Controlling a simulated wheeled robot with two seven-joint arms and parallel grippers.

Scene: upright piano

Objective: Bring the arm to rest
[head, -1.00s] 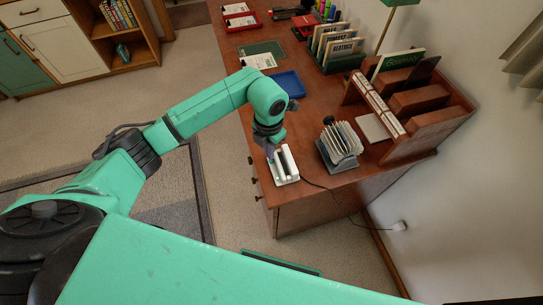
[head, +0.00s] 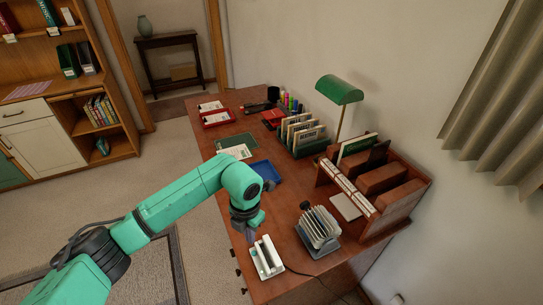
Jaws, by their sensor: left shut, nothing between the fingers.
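My left arm comes in from the lower left and reaches over the front left edge of a brown wooden desk (head: 300,262). My left gripper (head: 250,236) points down and is shut and empty. It is just behind and left of a white device with a slot (head: 267,257) near the desk's near edge. Whether the fingertips touch the device cannot be told, as they are small and partly hidden by the wrist. My right gripper is out of view.
A card file (head: 319,229) stands right of the white device. Behind are a blue tray (head: 266,172), a red tray (head: 217,118), a wooden organizer (head: 395,205) and a green lamp (head: 339,89). A bookcase (head: 105,80) stands farther back.

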